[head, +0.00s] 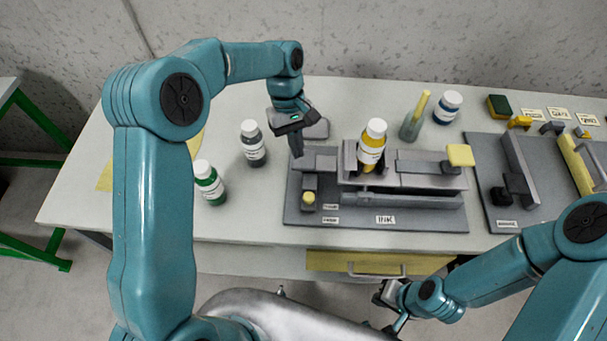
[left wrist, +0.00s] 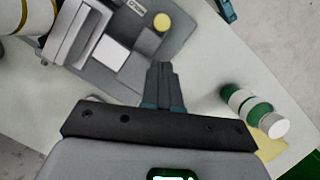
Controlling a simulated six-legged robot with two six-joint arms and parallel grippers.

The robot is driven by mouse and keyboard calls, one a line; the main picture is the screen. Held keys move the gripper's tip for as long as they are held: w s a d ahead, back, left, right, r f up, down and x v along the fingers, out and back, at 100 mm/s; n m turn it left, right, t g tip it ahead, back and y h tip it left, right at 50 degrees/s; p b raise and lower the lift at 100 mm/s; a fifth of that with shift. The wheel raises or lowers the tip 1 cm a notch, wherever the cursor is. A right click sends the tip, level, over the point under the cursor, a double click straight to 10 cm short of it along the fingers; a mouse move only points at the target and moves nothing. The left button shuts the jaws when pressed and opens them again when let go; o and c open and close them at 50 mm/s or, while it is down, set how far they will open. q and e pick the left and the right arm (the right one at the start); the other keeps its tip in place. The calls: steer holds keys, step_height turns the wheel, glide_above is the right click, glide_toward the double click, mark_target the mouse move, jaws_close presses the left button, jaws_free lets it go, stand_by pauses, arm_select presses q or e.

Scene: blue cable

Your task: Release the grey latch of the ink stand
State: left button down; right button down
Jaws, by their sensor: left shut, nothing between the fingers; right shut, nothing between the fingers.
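The ink stand (head: 455,217) is a grey fixture on a dark base plate labelled INK, with a yellow bottle (head: 372,143) upright in it. Grey blocks (head: 318,160) sit at its left end; I cannot tell for sure which part is the latch. The left wrist view shows a light grey square block (left wrist: 110,52) and a yellow round button (left wrist: 161,22). My left gripper (head: 297,153) is shut and empty, pointing down by the stand's left end; its fingertips (left wrist: 162,68) appear beside the blocks. My right gripper (head: 388,298) is shut near the table's front edge.
A green bottle (head: 209,183) and a dark grey bottle (head: 252,143) stand left of the stand. A blue-labelled bottle (head: 447,107) stands behind it. Another grey fixture (head: 482,190) is at the right. The table's left front is clear.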

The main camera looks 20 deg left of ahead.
mark_target(304, 189)
arm_select(q)
steer(key=p+x, duration=0.1)
steer(key=x, duration=0.8)
steer(key=shift+s+d+f, duration=0.15)
steer(key=shift+s, duration=0.05)
steer(key=shift+f+p, duration=0.3)
